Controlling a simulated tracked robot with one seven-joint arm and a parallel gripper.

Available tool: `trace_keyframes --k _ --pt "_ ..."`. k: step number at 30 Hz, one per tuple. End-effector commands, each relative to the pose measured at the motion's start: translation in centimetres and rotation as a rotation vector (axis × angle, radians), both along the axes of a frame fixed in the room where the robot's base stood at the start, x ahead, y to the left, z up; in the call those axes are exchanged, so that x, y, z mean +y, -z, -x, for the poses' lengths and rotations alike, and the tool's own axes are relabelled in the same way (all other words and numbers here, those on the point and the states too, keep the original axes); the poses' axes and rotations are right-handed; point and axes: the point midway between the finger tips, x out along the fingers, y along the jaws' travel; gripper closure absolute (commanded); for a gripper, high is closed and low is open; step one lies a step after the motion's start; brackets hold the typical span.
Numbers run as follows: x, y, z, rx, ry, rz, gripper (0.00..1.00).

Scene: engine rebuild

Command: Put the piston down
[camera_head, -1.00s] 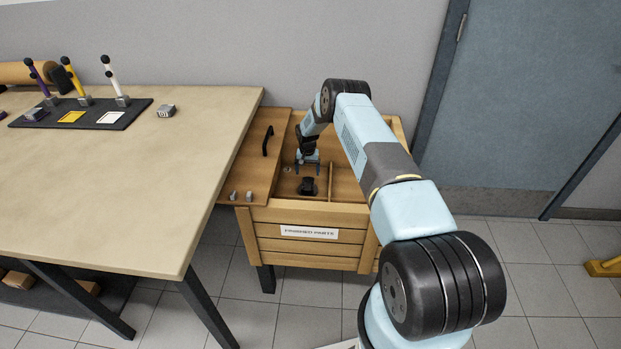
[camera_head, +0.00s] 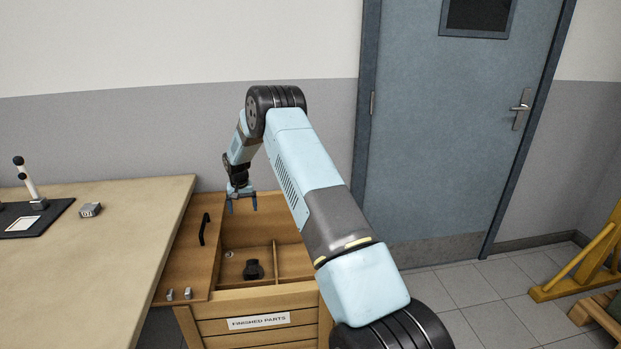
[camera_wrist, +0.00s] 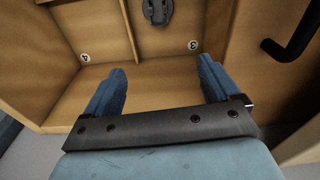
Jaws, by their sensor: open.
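The piston (camera_head: 253,270) is a dark, round part standing on the floor of a compartment in the wooden crate (camera_head: 296,298) labelled "FINISHED PARTS". Its dark form also shows at the top edge of the wrist view (camera_wrist: 157,12), partly cut off, in the compartment by the number 3 marker (camera_wrist: 193,45). My gripper (camera_head: 242,206) is open and empty. It hangs above the rear of the crate, clear of the piston. In the wrist view its two blue fingers (camera_wrist: 161,70) are spread apart with nothing between them.
A wooden divider (camera_head: 275,262) separates the piston's compartment from the one to its right. The lid with a black handle (camera_head: 203,229) lies open on the left. A workbench (camera_head: 110,240) with a small metal block (camera_head: 90,210) stands further left. A door (camera_head: 450,140) is behind.

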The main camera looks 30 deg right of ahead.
Motion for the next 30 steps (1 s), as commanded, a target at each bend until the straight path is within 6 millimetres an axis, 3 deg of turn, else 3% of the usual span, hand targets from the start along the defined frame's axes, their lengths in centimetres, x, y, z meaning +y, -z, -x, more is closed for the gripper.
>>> trace_keyframes --k 1,3,8,15,21,30 --pt "0.0 -2.7 0.4 -0.013 -0.007 0.004 0.11" --pt "0.1 -5.7 1.1 -0.027 -0.017 0.007 0.11" --pt "0.2 -12.3 3.4 -0.056 -0.040 0.015 0.11" --pt "0.3 -21.3 7.9 -0.098 -0.071 0.029 0.11" --pt "0.3 -27.8 12.7 -0.134 -0.093 0.037 0.11" --pt "0.3 -35.6 21.1 -0.187 -0.125 0.050 0.11"
